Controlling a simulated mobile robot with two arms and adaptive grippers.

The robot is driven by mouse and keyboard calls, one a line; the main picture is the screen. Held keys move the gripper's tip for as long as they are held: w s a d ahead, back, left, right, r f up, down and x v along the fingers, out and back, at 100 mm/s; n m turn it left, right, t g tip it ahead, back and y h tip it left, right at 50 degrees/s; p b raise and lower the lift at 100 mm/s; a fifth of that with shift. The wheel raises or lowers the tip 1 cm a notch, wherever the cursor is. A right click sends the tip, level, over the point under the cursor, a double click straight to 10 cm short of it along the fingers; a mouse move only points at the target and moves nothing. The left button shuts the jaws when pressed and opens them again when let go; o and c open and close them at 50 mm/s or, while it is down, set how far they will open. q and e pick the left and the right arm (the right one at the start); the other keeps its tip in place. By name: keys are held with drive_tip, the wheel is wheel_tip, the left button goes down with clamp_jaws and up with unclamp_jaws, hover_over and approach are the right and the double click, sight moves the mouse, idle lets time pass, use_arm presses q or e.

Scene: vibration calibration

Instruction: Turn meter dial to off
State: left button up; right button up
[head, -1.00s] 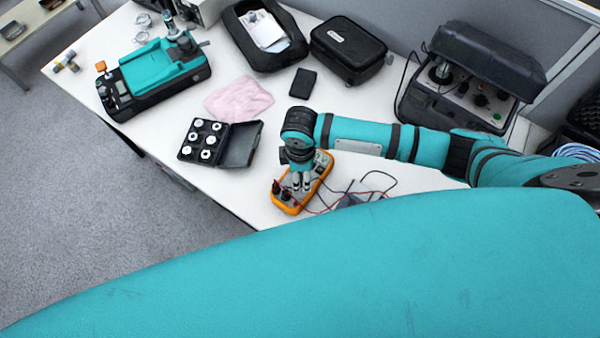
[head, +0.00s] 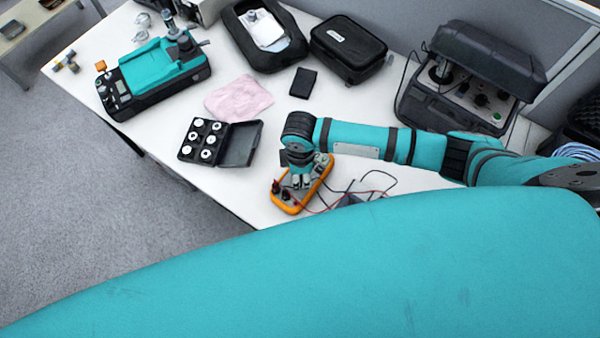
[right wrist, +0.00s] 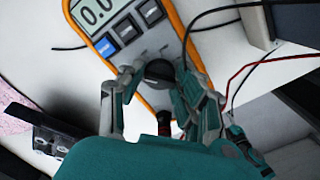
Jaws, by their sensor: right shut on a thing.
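The orange multimeter (head: 285,205) lies on the white table in the head view, with my right gripper (head: 301,183) over it. In the right wrist view the meter (right wrist: 177,30) shows its lit display (right wrist: 97,13), blue and dark buttons and a round dark dial (right wrist: 160,72). My right gripper (right wrist: 158,88) has its fingers on both sides of the dial and is shut on it. The dial's pointer setting is too small to read. My left gripper is not in view.
Red and black test leads (head: 355,196) run right of the meter. An open case of weights (head: 237,146), a pink cloth (head: 238,98) and a dark wallet-like item (head: 302,83) lie nearby. A teal surface fills the foreground.

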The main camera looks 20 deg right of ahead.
drive_tip(key=shift+r+n+p, duration=0.1)
drive_tip(key=shift+n+p, duration=0.4)
drive_tip(key=shift+n, duration=0.1)
drive_tip(key=shift+n+p, duration=0.65)
drive_tip(key=shift+n, duration=0.45)
drive_tip(key=shift+w+n+p, duration=0.1)
drive_tip(key=shift+n+p, duration=0.6)
drive_tip(key=shift+n, duration=1.6)
drive_tip(key=o, duration=1.1)
drive_tip(key=shift+o, duration=0.2)
wheel_tip(320, 180, up, 12)
